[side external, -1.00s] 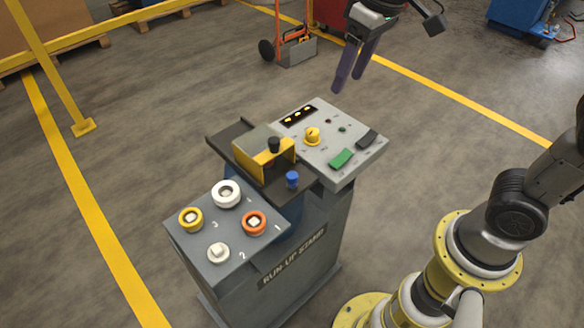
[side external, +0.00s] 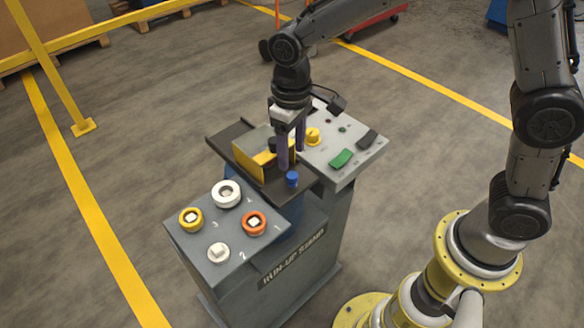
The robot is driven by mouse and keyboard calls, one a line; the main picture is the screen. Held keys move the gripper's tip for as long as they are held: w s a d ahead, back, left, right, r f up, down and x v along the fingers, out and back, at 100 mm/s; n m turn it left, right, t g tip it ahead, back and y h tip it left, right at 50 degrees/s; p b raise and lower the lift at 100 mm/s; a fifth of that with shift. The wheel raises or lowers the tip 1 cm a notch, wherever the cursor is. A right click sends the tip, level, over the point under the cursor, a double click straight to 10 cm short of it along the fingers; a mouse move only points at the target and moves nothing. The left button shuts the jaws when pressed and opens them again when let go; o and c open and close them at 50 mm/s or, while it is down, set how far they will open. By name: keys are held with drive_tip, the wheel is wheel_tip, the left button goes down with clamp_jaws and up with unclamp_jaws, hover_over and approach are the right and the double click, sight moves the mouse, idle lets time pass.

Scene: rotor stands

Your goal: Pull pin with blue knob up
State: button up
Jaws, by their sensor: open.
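The blue knob (side external: 292,179) stands upright on the dark shelf at the front right of the yellow and tan block (side external: 262,153). Its pin below the knob is too small to make out. My gripper (side external: 291,160) points down just above and behind the blue knob, close to the block's right end. Its two purple fingers are apart, with nothing seen between them. In this view I cannot tell whether the fingertips touch the block or the knob. A black knob (side external: 273,142) on the block is partly hidden by my gripper.
The grey control panel (side external: 368,157) with a yellow dial (side external: 312,136), a green switch (side external: 341,158) and a black switch (side external: 366,138) lies right of the block. The lower left panel (side external: 186,243) carries white, yellow and orange round knobs. Open floor surrounds the stand.

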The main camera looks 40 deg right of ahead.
sight(292, 175)
wheel_tip(292, 175, down, 6)
drive_tip(key=shift+f, duration=0.1)
idle(0.4)
clamp_jaws()
idle(1.2)
